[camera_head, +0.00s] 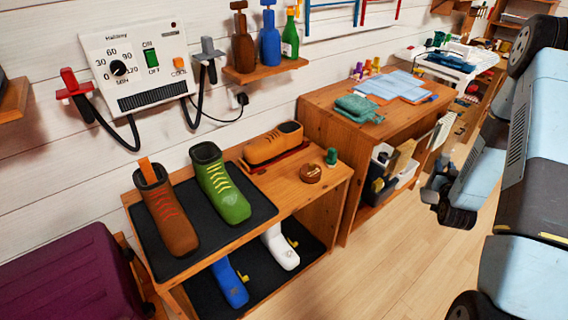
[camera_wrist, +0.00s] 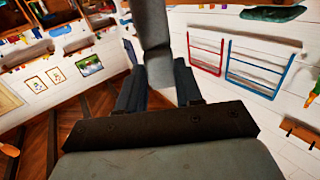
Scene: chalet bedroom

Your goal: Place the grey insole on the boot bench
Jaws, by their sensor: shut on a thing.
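My gripper (camera_wrist: 158,78) is shut on the grey insole (camera_wrist: 153,35), which stands between the two dark fingers in the wrist view and runs out of the top of the picture. The wooden boot bench (camera_head: 309,192) stands at the lower middle of the head view, well left of my gripper. A brown boot (camera_head: 166,212) and a green boot (camera_head: 221,185) stand on its dark mat.
A brown shoe (camera_head: 272,144), a round brown tin (camera_head: 311,173) and a green object (camera_head: 331,156) occupy the bench's right part. A cabinet (camera_head: 318,112) with cloths stands beyond it. A purple case (camera_head: 72,279) is at lower left. The floor (camera_head: 400,250) is clear.

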